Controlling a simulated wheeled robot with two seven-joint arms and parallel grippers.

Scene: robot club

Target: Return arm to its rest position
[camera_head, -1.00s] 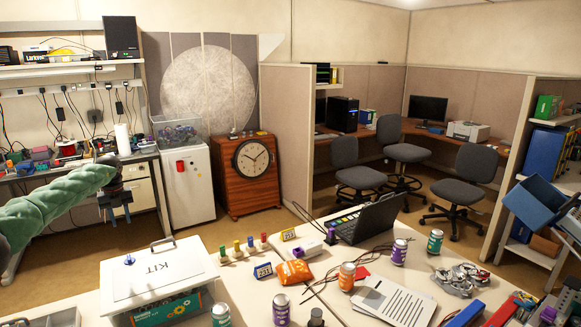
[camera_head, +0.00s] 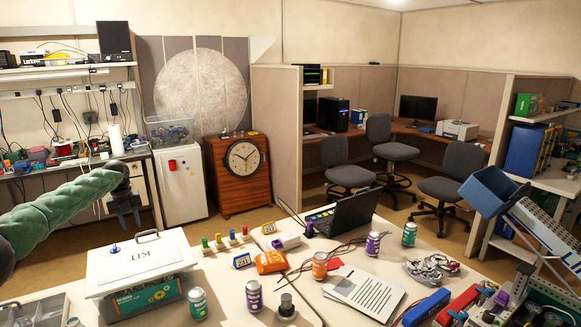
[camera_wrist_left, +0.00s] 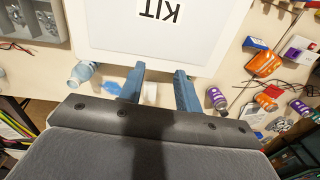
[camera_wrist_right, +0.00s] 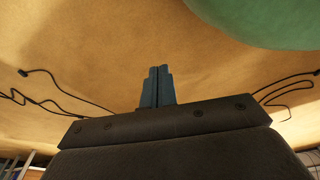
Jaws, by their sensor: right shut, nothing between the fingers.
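My left arm comes in from the left in the head view, with a green sleeve. My right arm and gripper are not in the head view. In the right wrist view the right gripper (camera_wrist_right: 158,72) has its fingers together and empty, over tan floor.
The table carries several cans, a laptop (camera_head: 345,213), an orange packet (camera_head: 271,262) and printed sheets (camera_head: 365,291). A tilted blue bin (camera_head: 487,190) is at the right. Black cables (camera_wrist_right: 60,90) lie on the floor in the right wrist view. Open floor lies behind the table.

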